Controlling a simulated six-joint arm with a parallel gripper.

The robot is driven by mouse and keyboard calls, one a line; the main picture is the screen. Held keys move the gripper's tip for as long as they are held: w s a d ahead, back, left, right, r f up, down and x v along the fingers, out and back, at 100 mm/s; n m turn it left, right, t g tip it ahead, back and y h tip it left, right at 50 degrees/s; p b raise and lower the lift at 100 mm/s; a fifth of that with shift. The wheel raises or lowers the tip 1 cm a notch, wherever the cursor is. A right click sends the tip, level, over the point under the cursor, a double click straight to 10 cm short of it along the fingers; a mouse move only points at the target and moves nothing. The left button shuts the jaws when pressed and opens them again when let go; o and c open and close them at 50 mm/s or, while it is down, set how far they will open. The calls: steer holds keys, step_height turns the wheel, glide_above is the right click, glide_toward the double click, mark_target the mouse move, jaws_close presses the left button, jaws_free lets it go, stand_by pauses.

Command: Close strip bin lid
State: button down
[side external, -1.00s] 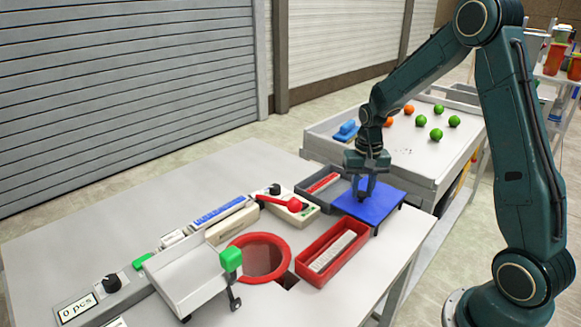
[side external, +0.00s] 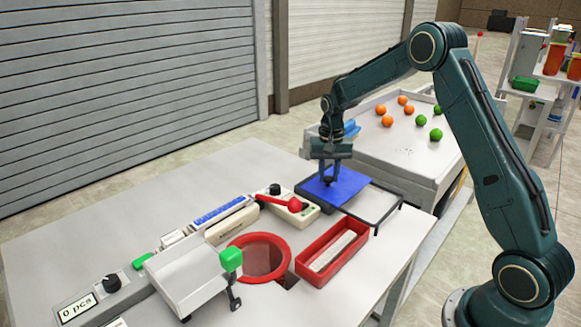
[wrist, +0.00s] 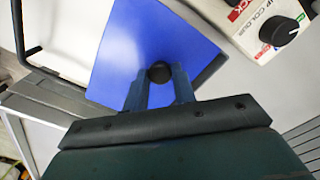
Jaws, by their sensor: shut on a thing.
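The blue lid (side external: 350,184) lies flat over the grey strip bin, beside the colour control box. It covers the bin's opening and hides the red strips inside. In the wrist view the lid (wrist: 140,40) fills the upper middle, with a dark round knob (wrist: 158,69) on it. My gripper (side external: 329,182) is above the lid and shut on its knob; in the wrist view the two fingers (wrist: 158,84) sit on either side of the knob. Whether the lid lies fully against the bin's far edge cannot be told.
A dark rail frame (side external: 388,214) stands empty to the right of the lid. A red bin (side external: 333,252) with pale strips stands in front. A control box with a red lever (side external: 282,203) stands at left. A tray with orange and green balls (side external: 408,150) is behind.

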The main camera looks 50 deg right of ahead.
steer(key=shift+w+r, duration=0.15)
steer(key=shift+w, duration=1.4)
steer(key=c, duration=1.1)
jaws_free()
steer(key=shift+c, duration=0.2)
step_height(320, 180, up, 14)
steer(key=shift+s, duration=0.1)
